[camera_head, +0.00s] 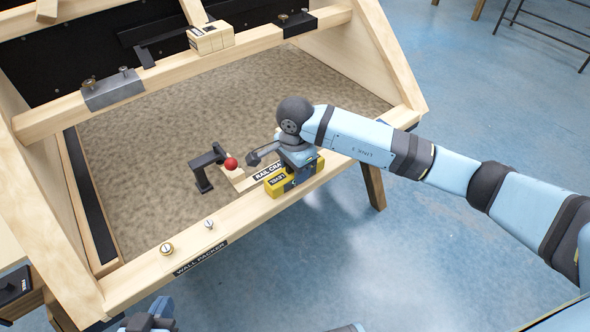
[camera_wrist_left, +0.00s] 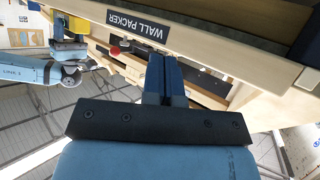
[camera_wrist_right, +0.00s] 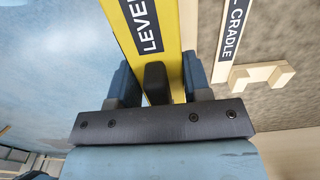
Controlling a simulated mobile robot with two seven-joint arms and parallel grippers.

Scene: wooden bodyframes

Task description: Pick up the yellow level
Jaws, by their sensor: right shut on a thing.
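The yellow level (camera_head: 277,187), a block with a black "LEVEL" label, is at the front wooden beam beside the cradle label. Whether it rests on the beam or is slightly raised, I cannot tell. My right gripper (camera_head: 296,177) is over it from above. In the right wrist view, the fingers of my right gripper (camera_wrist_right: 160,80) are on both sides of the level (camera_wrist_right: 146,30), shut on it. My left gripper (camera_head: 146,320) is low at the bottom left, in front of the beam. In the left wrist view its fingers (camera_wrist_left: 164,75) are together and empty.
The front beam (camera_head: 135,287) carries a "WALL PACKER" label and two small knobs (camera_head: 167,248). Behind the level are a black bracket (camera_head: 201,172), a red ball (camera_head: 231,164) and a wooden cradle (camera_wrist_right: 255,76). A rear beam (camera_head: 165,75) crosses the frame. Blue floor lies in front.

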